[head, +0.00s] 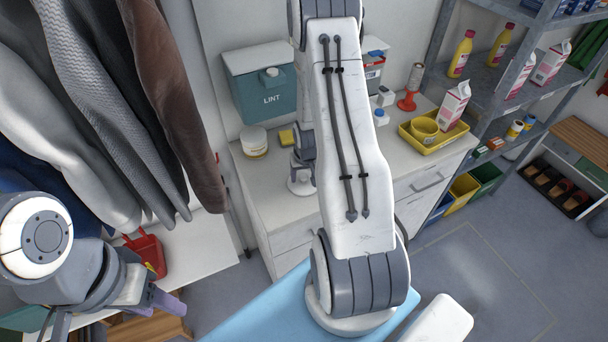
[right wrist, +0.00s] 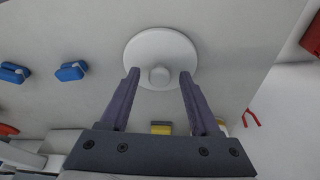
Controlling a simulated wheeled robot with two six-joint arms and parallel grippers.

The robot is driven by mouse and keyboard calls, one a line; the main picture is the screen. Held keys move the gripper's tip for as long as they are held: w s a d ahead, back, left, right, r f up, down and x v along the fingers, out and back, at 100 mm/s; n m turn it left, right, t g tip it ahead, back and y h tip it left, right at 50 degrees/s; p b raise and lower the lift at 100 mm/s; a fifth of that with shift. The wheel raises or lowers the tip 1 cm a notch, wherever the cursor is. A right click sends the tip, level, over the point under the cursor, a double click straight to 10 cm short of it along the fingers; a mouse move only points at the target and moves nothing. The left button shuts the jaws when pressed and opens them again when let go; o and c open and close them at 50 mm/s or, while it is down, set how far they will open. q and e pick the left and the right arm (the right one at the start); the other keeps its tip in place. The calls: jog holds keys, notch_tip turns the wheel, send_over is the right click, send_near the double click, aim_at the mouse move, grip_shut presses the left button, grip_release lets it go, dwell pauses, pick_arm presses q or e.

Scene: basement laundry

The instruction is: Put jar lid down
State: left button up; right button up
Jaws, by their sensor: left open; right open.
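The jar lid (right wrist: 160,52), a white disc with a round knob, shows at the top middle of the right wrist view. My right gripper (right wrist: 159,74) is open, with its purple fingertips on either side of the knob and overlapping the lid's near part in the picture. I cannot tell whether they touch it. A pale jar (head: 254,143) stands at the left of the white counter (head: 275,197) in the head view. My left gripper (head: 158,308) is open and empty at the lower left.
A yellow sponge (head: 287,137) lies beside the jar, in front of the teal LINT box (head: 268,92). A yellow tray (head: 432,138) holds a yellow bowl at the counter's right. Clothes (head: 105,100) hang at left; a grey shelf (head: 480,85) stands at right.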

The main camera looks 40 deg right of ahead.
jog(key=shift+r, duration=0.45)
jog(key=p+v, duration=0.5)
jog(key=v, duration=0.6)
jog(key=shift+s+r, duration=0.2)
jog(key=shift+a, duration=0.15)
